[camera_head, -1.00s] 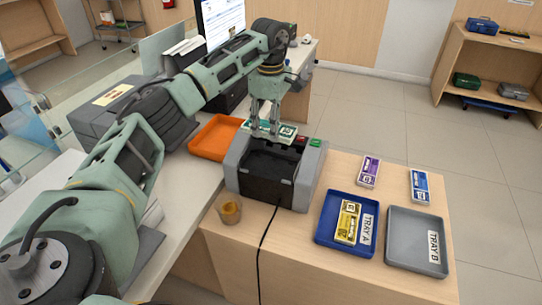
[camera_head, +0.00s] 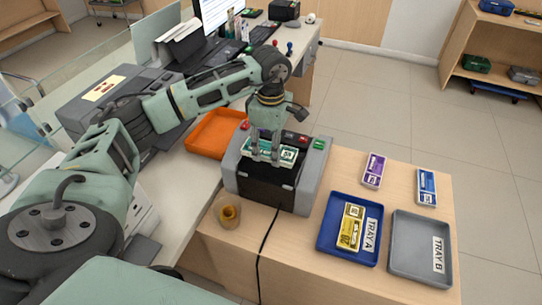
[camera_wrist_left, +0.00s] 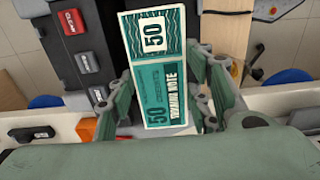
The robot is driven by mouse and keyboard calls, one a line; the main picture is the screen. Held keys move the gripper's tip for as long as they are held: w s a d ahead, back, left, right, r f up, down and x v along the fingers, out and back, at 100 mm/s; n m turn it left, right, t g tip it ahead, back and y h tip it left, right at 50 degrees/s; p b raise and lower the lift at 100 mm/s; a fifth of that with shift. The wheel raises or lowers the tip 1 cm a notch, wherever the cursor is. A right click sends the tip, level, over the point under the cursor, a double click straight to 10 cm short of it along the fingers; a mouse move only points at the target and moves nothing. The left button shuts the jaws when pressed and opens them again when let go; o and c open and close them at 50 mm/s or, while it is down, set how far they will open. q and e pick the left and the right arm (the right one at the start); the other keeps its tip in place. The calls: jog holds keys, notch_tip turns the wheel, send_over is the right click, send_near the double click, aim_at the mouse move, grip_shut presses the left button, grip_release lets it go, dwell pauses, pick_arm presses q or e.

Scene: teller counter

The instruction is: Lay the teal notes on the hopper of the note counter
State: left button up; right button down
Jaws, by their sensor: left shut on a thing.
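The teal notes (camera_head: 286,155) are a banded bundle marked 50. My left gripper (camera_head: 265,160) is shut on them and holds them over the top of the note counter (camera_head: 307,182), a grey and black machine. The bundle also shows in the left wrist view (camera_wrist_left: 164,72), between the two fingers. I cannot tell whether the bundle touches the hopper (camera_head: 268,172), which it partly hides. My right gripper is not in view.
Blue tray A (camera_head: 325,243) holds a yellow note bundle (camera_head: 350,228). Grey tray B (camera_head: 408,262) is empty. A purple bundle (camera_head: 375,170) and a blue bundle (camera_head: 427,188) lie behind them. An orange tray (camera_head: 207,142) and a small tan cup (camera_head: 228,212) stand left of the counter; a black cable (camera_head: 262,245) hangs in front.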

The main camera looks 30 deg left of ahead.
aim_at(271, 169)
pick_arm(q)
jog(key=shift+s+d+f, duration=0.3)
jog(key=shift+s+d, duration=0.05)
jog(key=shift+s, duration=0.2)
notch_tip(271, 169, down, 3)
jog(key=shift+w+f+p, duration=0.1)
jog(key=shift+f+p, duration=0.1)
jog(key=shift+p, duration=0.55)
jog(key=shift+f, duration=0.25)
jog(key=shift+f+b, duration=0.2)
jog(key=shift+b, duration=0.1)
jog(key=o, duration=1.2)
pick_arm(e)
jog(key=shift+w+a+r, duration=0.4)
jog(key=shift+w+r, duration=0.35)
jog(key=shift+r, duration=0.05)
pick_arm(q)
jog(key=shift+r, duration=0.1)
